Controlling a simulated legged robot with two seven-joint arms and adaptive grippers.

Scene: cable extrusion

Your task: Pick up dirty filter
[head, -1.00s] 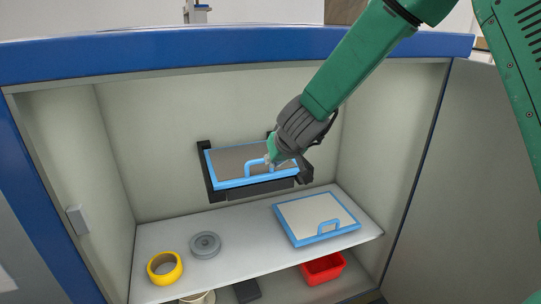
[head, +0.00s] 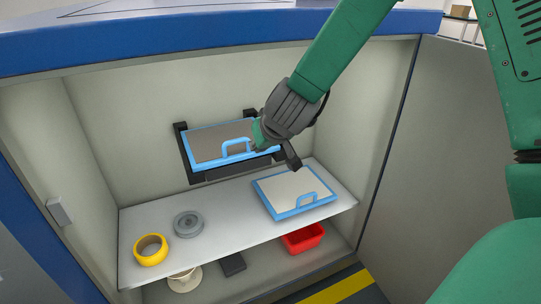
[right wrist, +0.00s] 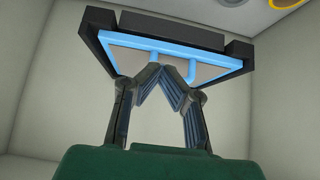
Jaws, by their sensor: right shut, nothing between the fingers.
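The dirty filter (head: 216,141), a grey-brown panel with a blue frame and blue handle (head: 237,147), sits tilted in a black holder (head: 185,155) on the cabinet's back wall. My right gripper (head: 259,141) is at the filter's right side, near the handle, and hides that part. In the right wrist view my right gripper (right wrist: 167,70) has its fingertips together in front of the filter (right wrist: 125,60), with nothing held. My left gripper is out of view.
A paler blue-framed filter (head: 285,191) lies on the shelf (head: 225,238). A yellow tape roll (head: 151,250) and a grey disc (head: 188,225) lie to its left. Below are a red bin (head: 303,239), a dark block (head: 232,264) and a pale spool (head: 185,279). The cabinet walls flank the arm.

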